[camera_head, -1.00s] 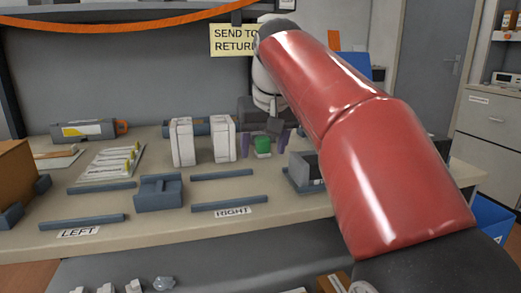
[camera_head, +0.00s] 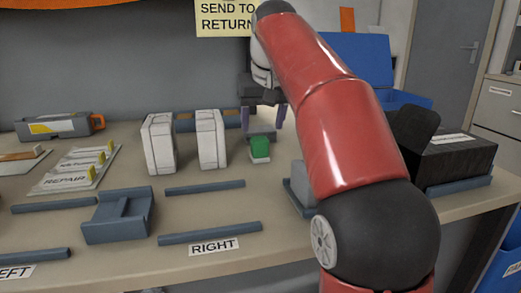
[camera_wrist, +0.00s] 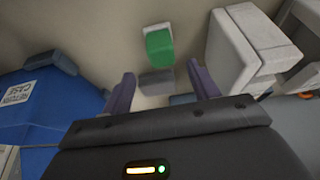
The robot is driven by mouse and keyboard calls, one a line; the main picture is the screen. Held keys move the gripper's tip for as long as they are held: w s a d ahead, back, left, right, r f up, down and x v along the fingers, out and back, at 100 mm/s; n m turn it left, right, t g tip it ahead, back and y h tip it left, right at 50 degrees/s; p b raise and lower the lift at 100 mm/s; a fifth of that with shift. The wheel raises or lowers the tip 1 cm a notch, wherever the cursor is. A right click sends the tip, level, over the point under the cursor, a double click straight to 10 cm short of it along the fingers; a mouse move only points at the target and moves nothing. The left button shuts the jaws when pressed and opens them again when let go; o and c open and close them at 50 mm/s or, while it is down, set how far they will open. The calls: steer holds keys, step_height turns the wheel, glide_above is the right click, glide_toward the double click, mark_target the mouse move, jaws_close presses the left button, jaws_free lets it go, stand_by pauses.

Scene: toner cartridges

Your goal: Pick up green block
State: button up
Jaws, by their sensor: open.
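The green block (camera_head: 259,147) sits on the bench, right of two white boxes; its lower part is pale. In the wrist view the green block (camera_wrist: 159,44) lies ahead of my fingers, centred a little beyond the gap between them. My gripper (camera_head: 262,118) is open, with its purple fingers just above and behind the block in the head view. The wrist view shows the gripper's two fingers (camera_wrist: 162,84) spread apart with nothing held. A small grey piece (camera_wrist: 157,82) shows between the fingers; I cannot tell what it is.
Two white boxes (camera_head: 212,139) stand close left of the block. A grey holder (camera_head: 118,215) and bars lie in front. A black box (camera_head: 445,158) is on the right, and a blue bin (camera_head: 360,62) behind. Bench room in front of the block is clear.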

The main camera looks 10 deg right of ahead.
mark_target(260, 138)
steer(key=b+x, duration=0.1)
steer(key=x, duration=0.4)
steer(key=shift+s+a+f+b, duration=0.1)
steer(key=shift+a+f+b, duration=0.05)
steer(key=shift+f+b, duration=0.3)
steer(key=shift+r, duration=0.1)
steer(key=c, duration=1.1)
step_height(260, 138, up, 10)
steer(key=p, duration=0.5)
steer(key=o, duration=0.4)
steer(key=shift+c, duration=1.3)
steer(key=shift+s, duration=0.15)
